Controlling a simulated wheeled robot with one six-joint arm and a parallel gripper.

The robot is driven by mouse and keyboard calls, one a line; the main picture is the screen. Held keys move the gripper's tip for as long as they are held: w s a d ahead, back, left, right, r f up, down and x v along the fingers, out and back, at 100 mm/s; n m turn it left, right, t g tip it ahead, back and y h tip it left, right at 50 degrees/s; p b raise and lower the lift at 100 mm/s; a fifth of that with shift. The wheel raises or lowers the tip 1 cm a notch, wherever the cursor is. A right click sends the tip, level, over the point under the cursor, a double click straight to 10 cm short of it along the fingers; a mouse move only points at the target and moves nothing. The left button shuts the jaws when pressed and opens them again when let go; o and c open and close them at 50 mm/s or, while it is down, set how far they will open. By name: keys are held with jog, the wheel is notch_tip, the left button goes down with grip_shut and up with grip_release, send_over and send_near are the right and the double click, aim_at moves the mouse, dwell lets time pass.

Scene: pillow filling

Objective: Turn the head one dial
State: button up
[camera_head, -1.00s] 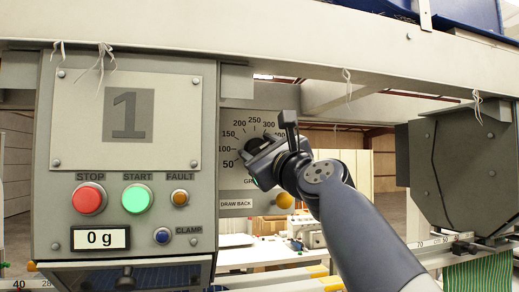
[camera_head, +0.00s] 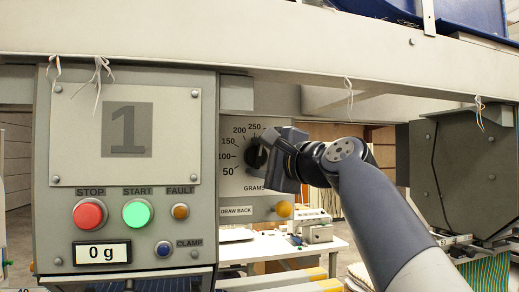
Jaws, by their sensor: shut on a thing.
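The dial plate (camera_head: 232,170) of head one stands right of the panel marked 1 (camera_head: 125,130). Its scale reads 50, 100, 150, 200 and 250 grams; my gripper covers the higher numbers. The round black dial knob (camera_head: 255,156) shows at its left edge. My gripper (camera_head: 268,157) is at the plate, coming from the right, shut on the dial knob. The fingertips and the knob's pointer are mostly hidden behind the gripper body.
The panel has a red STOP button (camera_head: 90,214), a green START button (camera_head: 137,213), an orange FAULT lamp (camera_head: 180,211), a blue CLAMP button (camera_head: 164,249) and a display (camera_head: 102,252) reading 0 g. A yellow knob (camera_head: 284,208) sits just below my gripper. A beam (camera_head: 300,45) runs above.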

jog(key=shift+n+g+p, duration=0.4)
jog(key=shift+n+p, duration=0.15)
jog(key=shift+n, duration=0.35)
jog(key=o, duration=1)
jog(key=shift+c, duration=0.2)
jog(key=shift+h, duration=0.3)
jog(key=b+v, duration=0.3)
jog(key=v, duration=0.7)
jog(key=shift+s+d+b, duration=0.25)
jog(key=shift+s+b, duration=0.05)
jog(key=shift+b, duration=0.1)
jog(key=shift+w+a+f, duration=0.1)
